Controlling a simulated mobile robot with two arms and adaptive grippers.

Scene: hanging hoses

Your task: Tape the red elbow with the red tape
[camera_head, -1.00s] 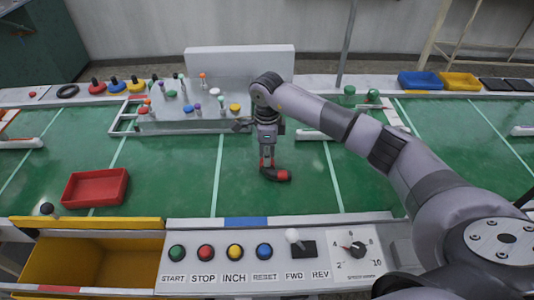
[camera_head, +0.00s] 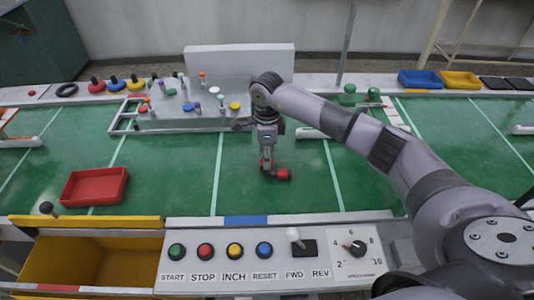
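My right gripper (camera_head: 266,166) points down over the green belt, near the middle of the picture. It appears shut on the red elbow (camera_head: 283,174), whose red end sticks out to the right, low over the belt. The gripper hides the rest of the elbow, and I cannot tell whether it touches the belt. A red ring, likely the red tape (camera_head: 97,87), sits around a dark knob on the far rail at the left, apart from the gripper. My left gripper is not in view.
A blue ring (camera_head: 117,87), a yellow ring (camera_head: 137,86) and a black ring (camera_head: 67,90) stand near the red one. A grey board (camera_head: 185,115) with coloured pegs lies behind the gripper. A red tray (camera_head: 95,187) is at left. A button panel (camera_head: 275,255) runs along the front.

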